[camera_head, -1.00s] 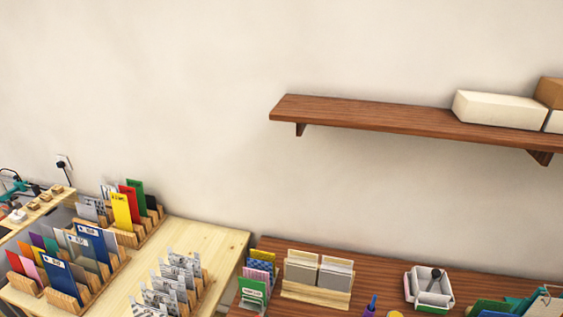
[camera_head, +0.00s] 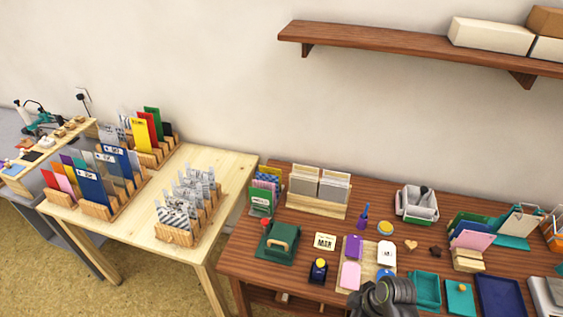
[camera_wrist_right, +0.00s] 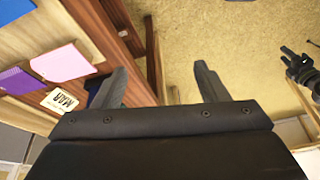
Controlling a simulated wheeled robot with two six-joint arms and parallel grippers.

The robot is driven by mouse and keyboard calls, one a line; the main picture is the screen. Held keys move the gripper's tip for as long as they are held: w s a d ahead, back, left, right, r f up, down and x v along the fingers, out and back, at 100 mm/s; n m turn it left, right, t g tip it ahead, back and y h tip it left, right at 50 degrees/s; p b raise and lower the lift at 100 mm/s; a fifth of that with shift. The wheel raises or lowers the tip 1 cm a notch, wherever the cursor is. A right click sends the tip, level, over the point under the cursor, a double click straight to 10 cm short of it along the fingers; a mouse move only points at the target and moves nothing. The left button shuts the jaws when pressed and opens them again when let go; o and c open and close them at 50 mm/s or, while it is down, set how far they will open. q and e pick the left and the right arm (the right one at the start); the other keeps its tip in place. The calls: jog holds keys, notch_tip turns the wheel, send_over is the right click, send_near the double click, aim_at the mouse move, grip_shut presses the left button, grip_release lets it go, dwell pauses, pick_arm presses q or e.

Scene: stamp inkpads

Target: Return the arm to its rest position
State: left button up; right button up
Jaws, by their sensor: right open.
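My right gripper (camera_wrist_right: 163,76) is open in the right wrist view. Its two dark fingers stand apart with nothing between them, over the table's edge and the floor. In the head view a dark part of my arm (camera_head: 386,298) shows at the bottom edge, in front of the brown table; the fingertips cannot be made out there. A small dark gripper (camera_wrist_right: 300,68) at the right of the wrist view looks like my left one, but its jaws are unclear. My left arm is not in the head view.
A pale wooden table (camera_head: 130,235) with card racks stands left. A shelf (camera_head: 390,42) hangs above.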

jog(key=s+d+f+m+h+b, duration=0.1)
jog(key=s+d+f+m+b, duration=0.2)
jog(key=f, duration=0.6)
jog(key=s+d+f+m+h+b, duration=0.1)
jog(key=s+d+f+m, duration=0.1)
jog(key=s+f, duration=0.5)
jog(key=s+d+f+m+h+b, duration=0.1)
jog(key=s+d+f+m, duration=0.2)
jog(key=f, duration=0.7)
pick_arm(q)
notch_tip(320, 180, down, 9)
jog(key=b, duration=0.3)
jog(key=shift+b, duration=0.3)
pick_arm(e)
jog(key=s+d+f+m+h, duration=0.1)
jog(key=s+d+f+m, duration=0.1)
jog(key=s+f, duration=0.3)
jog(key=s+d+f+m, duration=0.3)
jog(key=s+f, duration=0.3)
jog(key=s, duration=0.7)
jog(key=shift+h, duration=0.4)
